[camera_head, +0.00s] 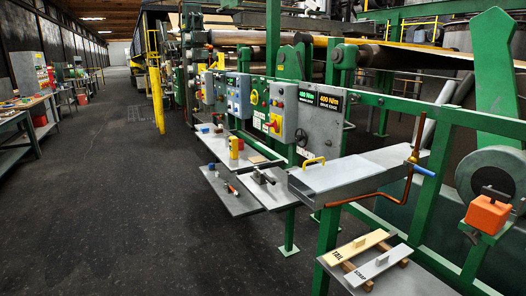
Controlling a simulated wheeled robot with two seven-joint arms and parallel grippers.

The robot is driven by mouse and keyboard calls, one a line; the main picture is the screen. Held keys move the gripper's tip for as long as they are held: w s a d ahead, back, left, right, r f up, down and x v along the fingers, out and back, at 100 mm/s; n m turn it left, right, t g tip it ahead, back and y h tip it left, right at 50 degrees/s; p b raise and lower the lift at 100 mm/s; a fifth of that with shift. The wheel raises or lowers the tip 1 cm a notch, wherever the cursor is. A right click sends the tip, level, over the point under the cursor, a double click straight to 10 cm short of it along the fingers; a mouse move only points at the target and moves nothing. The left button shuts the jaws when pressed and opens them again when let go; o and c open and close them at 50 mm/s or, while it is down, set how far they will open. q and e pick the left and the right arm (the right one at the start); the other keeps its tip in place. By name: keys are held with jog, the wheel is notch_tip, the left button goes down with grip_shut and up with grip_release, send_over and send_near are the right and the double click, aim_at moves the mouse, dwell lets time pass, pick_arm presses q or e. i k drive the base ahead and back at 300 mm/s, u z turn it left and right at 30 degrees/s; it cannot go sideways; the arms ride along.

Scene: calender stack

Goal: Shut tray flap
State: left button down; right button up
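A grey metal tray (368,185) is fixed to the green frame in the right half of the head view. A pale grey flat panel with a yellow handle (314,162) lies over its left part; this looks like the flap (330,176). The panel looks roughly level, but I cannot tell whether it is fully down. A copper-coloured rod (413,165) with a blue end (424,171) stands at the tray's right end. Neither of my grippers shows in this view.
Grey shelves with small tools (233,198) jut out left of the tray. Control boxes (293,115) stand behind. A lower shelf (435,278) holds a cream board (358,245) and a grey board (378,264). An orange block (487,215) is at right. The dark floor (120,210) at left is clear.

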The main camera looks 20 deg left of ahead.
aim_at(322, 158)
jog(key=u, duration=0.25)
jog(key=i, duration=0.85)
jog(key=z, duration=0.15)
